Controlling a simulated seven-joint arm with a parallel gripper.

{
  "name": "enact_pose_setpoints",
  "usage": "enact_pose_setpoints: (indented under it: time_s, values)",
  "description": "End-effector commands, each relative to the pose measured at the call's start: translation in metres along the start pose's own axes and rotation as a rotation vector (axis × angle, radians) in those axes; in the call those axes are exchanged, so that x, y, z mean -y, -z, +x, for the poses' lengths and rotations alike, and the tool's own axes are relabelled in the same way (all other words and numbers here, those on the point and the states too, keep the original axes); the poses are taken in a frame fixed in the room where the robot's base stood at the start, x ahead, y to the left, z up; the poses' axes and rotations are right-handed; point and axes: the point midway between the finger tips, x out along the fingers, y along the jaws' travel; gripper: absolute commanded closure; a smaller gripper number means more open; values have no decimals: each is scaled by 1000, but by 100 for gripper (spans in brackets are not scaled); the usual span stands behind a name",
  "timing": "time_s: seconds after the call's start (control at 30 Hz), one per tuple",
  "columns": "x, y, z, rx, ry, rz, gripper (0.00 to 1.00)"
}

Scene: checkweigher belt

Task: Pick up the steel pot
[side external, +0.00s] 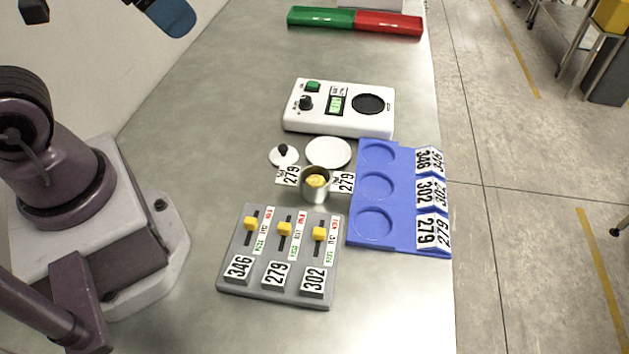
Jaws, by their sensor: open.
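The steel pot (316,190) is a small open metal cup with yellow contents. It stands upright on the steel table, between the slider panel and a white disc. White tags reading 279 stick out on its left and right sides. A small white lid with a dark knob (284,155) lies just behind it to the left. Dark parts at the top left edge look like the fingertips of my gripper (88,8), apart with nothing between them. The rest of my gripper is out of frame. It is well away from the pot.
A grey slider panel (225,277) stands in front of the pot. A blue tray (398,205) with round recesses and numbered tags is to the right. A white scale (337,121) and white disc (328,152) are behind. A green and red bar (355,22) lies far back.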

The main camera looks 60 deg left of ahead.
Motion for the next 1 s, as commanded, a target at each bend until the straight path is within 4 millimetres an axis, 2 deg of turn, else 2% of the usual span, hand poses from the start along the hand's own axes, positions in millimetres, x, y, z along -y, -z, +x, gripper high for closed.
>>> enact_pose_setpoints:
  time_s: [0.17, 0.23, 0.43, 0.53, 0.77, 1.0]
  values:
    - [-3, 0, 1, 3, -7, 14, 13]
    - [-10, -2, 9, 46, -23, 42, 13]
    - [-33, 4, 48, 244, -81, 124, 13]
    - [-48, 13, 72, 349, -81, 95, 13]
    - [-80, 26, 138, 546, 69, -162, 13]
    - [-109, 26, 218, 571, 417, -595, 13]
